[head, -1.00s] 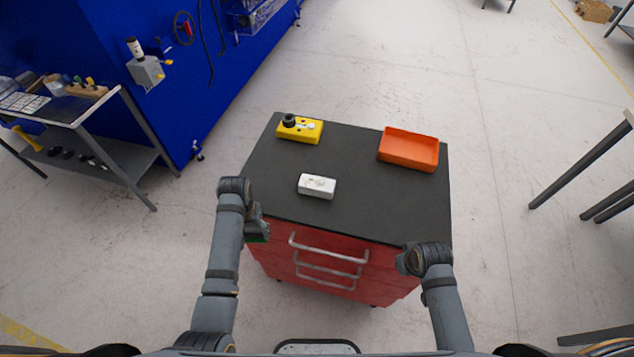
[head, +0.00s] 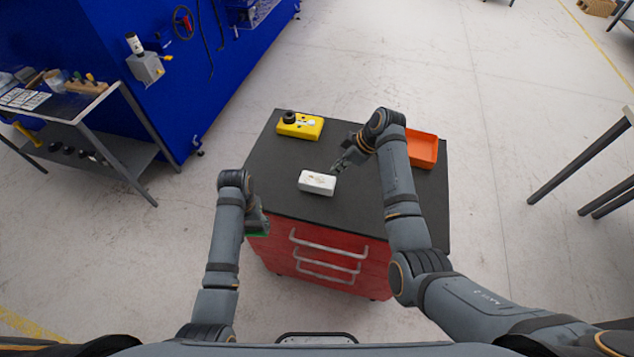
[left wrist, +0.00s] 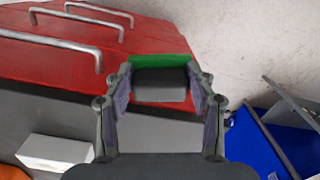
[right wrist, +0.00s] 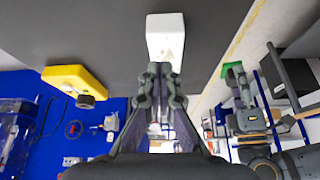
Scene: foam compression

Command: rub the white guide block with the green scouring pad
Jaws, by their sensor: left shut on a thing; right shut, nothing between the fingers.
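The white guide block (head: 317,183) lies on the dark top of the red cart; it also shows in the left wrist view (left wrist: 55,150) and the right wrist view (right wrist: 165,38). My left gripper (head: 258,222) is at the cart's left front edge, shut on the green scouring pad (left wrist: 160,59), which has a dark grey body and a green face. The pad is apart from the block. My right gripper (right wrist: 160,70) is shut and empty, its fingertips at the block's right end in the head view. I cannot tell whether they touch it.
A yellow block with a black knob (head: 299,126) stands at the cart's back left. An orange tray (head: 424,150) is at the back right, partly behind my right arm. The cart top (head: 275,180) is bare left of the white block.

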